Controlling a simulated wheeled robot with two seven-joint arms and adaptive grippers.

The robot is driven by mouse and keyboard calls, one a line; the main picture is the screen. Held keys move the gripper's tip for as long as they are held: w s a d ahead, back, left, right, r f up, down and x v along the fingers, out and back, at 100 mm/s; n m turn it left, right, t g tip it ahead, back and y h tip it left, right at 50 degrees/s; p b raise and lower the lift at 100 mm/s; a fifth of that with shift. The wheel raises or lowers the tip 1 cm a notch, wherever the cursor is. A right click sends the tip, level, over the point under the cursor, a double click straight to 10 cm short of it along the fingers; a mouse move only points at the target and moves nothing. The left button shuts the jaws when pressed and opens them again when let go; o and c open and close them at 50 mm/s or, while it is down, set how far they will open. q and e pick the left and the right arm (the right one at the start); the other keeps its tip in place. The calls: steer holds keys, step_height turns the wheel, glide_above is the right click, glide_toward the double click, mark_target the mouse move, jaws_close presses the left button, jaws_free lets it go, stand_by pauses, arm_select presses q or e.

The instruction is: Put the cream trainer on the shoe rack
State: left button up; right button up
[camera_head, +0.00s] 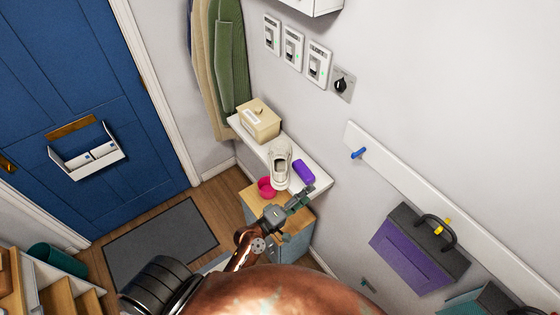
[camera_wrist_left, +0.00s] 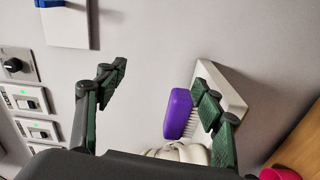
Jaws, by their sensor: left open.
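The cream trainer (camera_head: 280,158) sits on a narrow white wall shelf (camera_head: 318,182), between a cream box and a purple brush. In the left wrist view, only part of the trainer (camera_wrist_left: 188,153) shows at the bottom, partly hidden by my gripper's body. My left gripper (camera_head: 300,198) is open and empty, near the shelf's near end and on the near side of the trainer. I cannot clearly identify the shoe rack. My right gripper is not in view.
The purple brush (camera_head: 304,172) lies beside the trainer. The cream box (camera_head: 259,120) stands farther along the shelf. A pink bowl (camera_head: 266,187) sits on a wood-topped cabinet (camera_head: 258,199) below. Coats (camera_head: 226,60) hang behind. A grey mat (camera_head: 160,243) lies on the floor.

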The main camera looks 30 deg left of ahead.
arm_select(q)
steer(key=w+a+r+n+t+y, duration=0.3)
steer(key=r+n+y, duration=0.15)
steer(key=n, duration=0.35)
steer(key=n+g+y, duration=0.4)
steer(key=n+y, duration=0.8)
steer(key=n, duration=0.9)
glide_toward(280, 156)
steer(key=w, duration=0.1)
steer(key=w+a, duration=0.2)
steer(key=shift+a+f+h, duration=0.1)
steer(key=shift+f+h, duration=0.15)
steer(key=shift+f, duration=0.1)
steer(key=shift+w+a+f+n+g, duration=0.1)
steer(key=shift+a+f+n+g, duration=0.15)
steer(key=shift+n+g, duration=0.2)
steer(key=p+x, duration=0.2)
steer(key=x, duration=0.5)
steer(key=shift+w+d, duration=0.1)
steer(key=shift+d, duration=0.15)
steer(key=shift+w+a+f, duration=0.1)
steer(key=shift+w+a, duration=0.1)
steer(key=shift+c, duration=0.3)
